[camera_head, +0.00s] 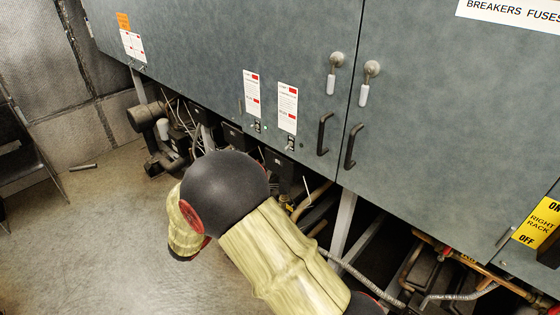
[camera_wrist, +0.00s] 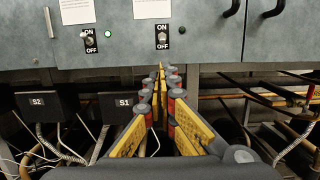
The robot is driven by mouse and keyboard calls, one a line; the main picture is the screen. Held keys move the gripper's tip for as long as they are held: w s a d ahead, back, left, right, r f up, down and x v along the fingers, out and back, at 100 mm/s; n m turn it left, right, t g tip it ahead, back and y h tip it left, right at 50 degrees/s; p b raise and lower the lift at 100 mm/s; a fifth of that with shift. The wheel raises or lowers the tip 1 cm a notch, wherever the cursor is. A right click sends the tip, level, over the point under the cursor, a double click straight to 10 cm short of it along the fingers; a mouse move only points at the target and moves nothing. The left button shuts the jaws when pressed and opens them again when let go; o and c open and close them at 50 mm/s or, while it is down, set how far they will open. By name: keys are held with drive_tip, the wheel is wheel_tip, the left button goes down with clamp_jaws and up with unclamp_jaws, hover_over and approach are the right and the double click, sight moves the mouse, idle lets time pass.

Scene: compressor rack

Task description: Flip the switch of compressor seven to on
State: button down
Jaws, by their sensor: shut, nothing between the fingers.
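Two small ON/OFF switches sit low on the grey cabinet front in the wrist view: a left one (camera_wrist: 89,41) and a right one (camera_wrist: 162,37). They also show small in the head view, the left one (camera_head: 257,127) and the right one (camera_head: 290,144). I cannot read which belongs to compressor seven, nor tell their lever positions surely. My gripper (camera_wrist: 162,68) is shut and empty, its fingertips pointing at the cabinet's lower edge just below the right switch. I cannot tell whether they touch anything. In the head view my arm hides the gripper.
A green lamp (camera_wrist: 108,34) glows beside the left switch. White label sheets (camera_head: 288,108) hang above the switches. Black door handles (camera_head: 324,133) are to the right. Black boxes marked S2 (camera_wrist: 37,102) and S1 (camera_wrist: 124,103), pipes and cables crowd under the cabinet. Open floor lies left.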

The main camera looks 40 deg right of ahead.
sight(290, 152)
drive_tip(key=shift+d, duration=0.15)
drive_tip(key=b+x, duration=0.1)
drive_tip(key=x, duration=0.9)
drive_tip(key=shift+f+b, duration=0.1)
drive_tip(key=shift+b, duration=0.25)
drive_tip(key=shift+r+p, duration=0.25)
drive_tip(key=shift+p, duration=0.4)
drive_tip(key=shift+s+a+r+g+y+p, duration=0.2)
drive_tip(key=shift+y+p, duration=0.4)
drive_tip(key=shift+p, duration=0.6)
drive_tip(key=shift+w+a+r+g+y+p, duration=0.1)
drive_tip(key=shift+a+y+p, duration=0.35)
drive_tip(key=shift+p, duration=0.75)
drive_tip(key=shift+r+y+p, duration=0.15)
drive_tip(key=shift+y+p, duration=0.2)
drive_tip(key=shift+p, duration=0.2)
drive_tip(key=y+p, duration=0.1)
drive_tip(key=p, duration=0.2)
drive_tip(key=r+y+p, duration=0.1)
drive_tip(key=p, duration=0.2)
drive_tip(key=r+y+p, duration=0.1)
drive_tip(key=y+p, duration=0.1)
drive_tip(key=p, duration=0.1)
drive_tip(key=shift+a, duration=0.35)
drive_tip(key=shift+f, duration=0.3)
drive_tip(key=shift+r, duration=0.15)
